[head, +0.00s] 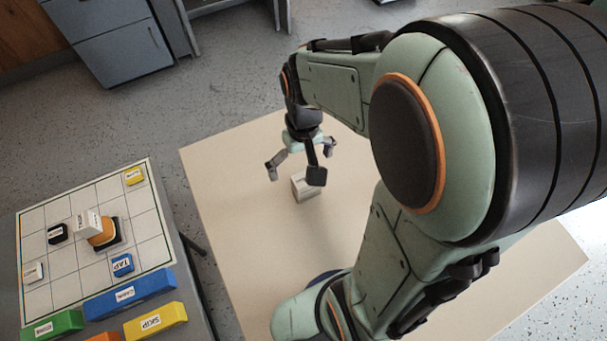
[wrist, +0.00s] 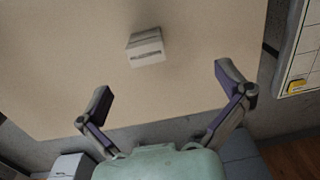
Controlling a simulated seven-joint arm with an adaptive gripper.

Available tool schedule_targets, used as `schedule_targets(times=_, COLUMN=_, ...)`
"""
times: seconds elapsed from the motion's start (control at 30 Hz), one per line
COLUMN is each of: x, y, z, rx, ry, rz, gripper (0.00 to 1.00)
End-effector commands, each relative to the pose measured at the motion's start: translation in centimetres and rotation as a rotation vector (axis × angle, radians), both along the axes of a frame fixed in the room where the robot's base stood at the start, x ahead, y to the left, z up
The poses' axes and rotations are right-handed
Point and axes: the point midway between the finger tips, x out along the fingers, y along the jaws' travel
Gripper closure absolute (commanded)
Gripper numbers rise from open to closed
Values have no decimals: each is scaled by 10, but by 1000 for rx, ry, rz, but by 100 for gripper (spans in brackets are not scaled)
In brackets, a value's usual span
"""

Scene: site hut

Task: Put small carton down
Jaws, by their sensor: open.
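The small carton (head: 304,188) is a white box resting on the beige tabletop (head: 225,185). In the wrist view the carton (wrist: 145,47) stands beyond my fingertips, roughly midway between them sideways, with a dark printed line on one face. My gripper (head: 296,174) is open and empty above the table near the carton, and one finger partly overlaps the carton in the head view. In the wrist view my gripper (wrist: 160,88) shows its two fingers spread wide, apart from the carton.
A grey cabinet (head: 120,45) stands behind. The tabletop around the carton is clear.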

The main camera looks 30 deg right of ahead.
Motion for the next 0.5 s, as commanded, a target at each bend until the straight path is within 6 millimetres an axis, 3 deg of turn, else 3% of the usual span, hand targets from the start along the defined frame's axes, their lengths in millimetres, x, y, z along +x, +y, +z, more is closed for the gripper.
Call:
schedule_targets(times=0.1, x=-38, y=25, z=37, rx=25, ry=-13, rz=33, gripper=0)
schedule_targets(times=0.3, x=-99, y=47, z=64, rx=35, ry=1, rz=78, gripper=0)
schedule_targets(times=0.5, x=-118, y=51, z=68, rx=31, ry=11, rz=90, gripper=0)
